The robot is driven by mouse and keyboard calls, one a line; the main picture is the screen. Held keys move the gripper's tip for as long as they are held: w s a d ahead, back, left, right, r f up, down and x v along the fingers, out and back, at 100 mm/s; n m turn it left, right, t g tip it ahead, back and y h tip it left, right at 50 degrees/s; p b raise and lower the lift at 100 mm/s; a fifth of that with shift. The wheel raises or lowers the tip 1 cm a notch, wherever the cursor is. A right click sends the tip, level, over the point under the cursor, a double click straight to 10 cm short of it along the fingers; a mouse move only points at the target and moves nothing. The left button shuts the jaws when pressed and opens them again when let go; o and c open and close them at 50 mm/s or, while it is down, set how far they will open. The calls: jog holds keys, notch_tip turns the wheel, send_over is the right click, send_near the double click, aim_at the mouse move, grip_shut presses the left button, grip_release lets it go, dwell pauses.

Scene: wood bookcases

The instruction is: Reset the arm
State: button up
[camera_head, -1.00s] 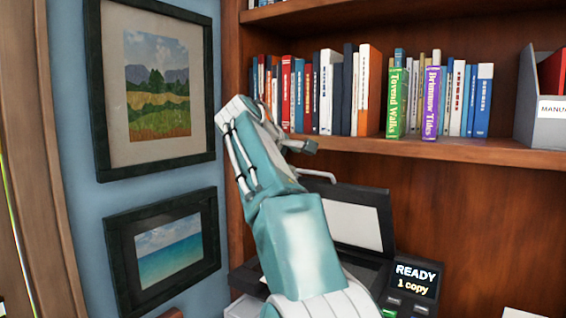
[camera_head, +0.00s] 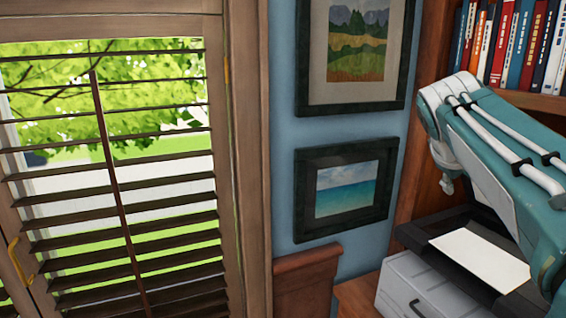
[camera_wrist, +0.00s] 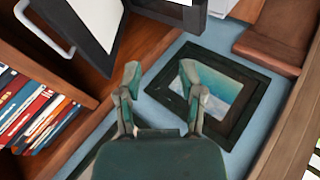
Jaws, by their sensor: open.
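My gripper (camera_wrist: 160,80) shows in the wrist view with its two teal fingers spread apart and nothing between them. Behind the fingers are the blue wall and the framed seascape picture (camera_wrist: 222,88). In the head view my teal arm is at the right, bent in front of the bookcase. The gripper itself cannot be made out there.
Books (camera_head: 505,40) fill the shelf at upper right. The seascape (camera_head: 345,190) and a landscape picture (camera_head: 357,50) hang on the blue wall. A shuttered window (camera_head: 120,180) is at left.

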jog(key=s+a+f+m+y, duration=0.2)
jog(key=s+a+f+y, duration=0.1)
jog(key=s+a+f, duration=0.4)
jog(key=s+a+f+m+y, duration=0.2)
jog(key=s+a+f, duration=0.5)
jog(key=s+f, duration=0.6)
notch_tip(320, 180, down, 3)
jog(key=shift+a+f+g+y, duration=0.2)
jog(key=shift+a+g+y, duration=0.15)
jog(key=shift+y, duration=0.35)
